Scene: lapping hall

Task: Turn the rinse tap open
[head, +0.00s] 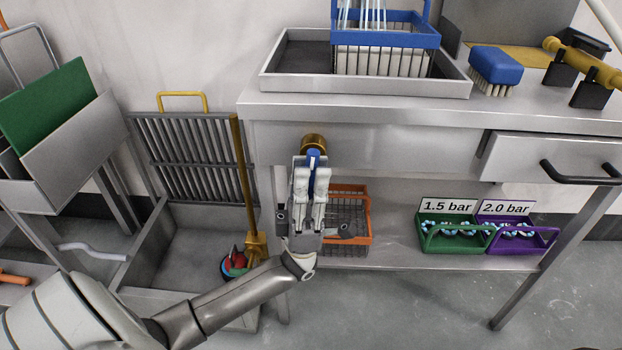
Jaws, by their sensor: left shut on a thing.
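The rinse tap (313,143) sticks out of the front panel of the steel bench, with a round brass body and a blue lever that points down. My left gripper (314,165) is right below the brass body, its fingers pointing up. It is shut on the blue lever, which shows between the two fingers. The lower part of the lever is partly hidden by the fingers. My right gripper is not in view.
The steel bench (540,119) carries a grey tray (365,93) with a blue-rimmed rack, a blue brush (495,66) and a yellow roller. A drawer (549,162) is at right. An orange basket (360,240), a green crate (455,244) and a purple crate (540,242) stand below.

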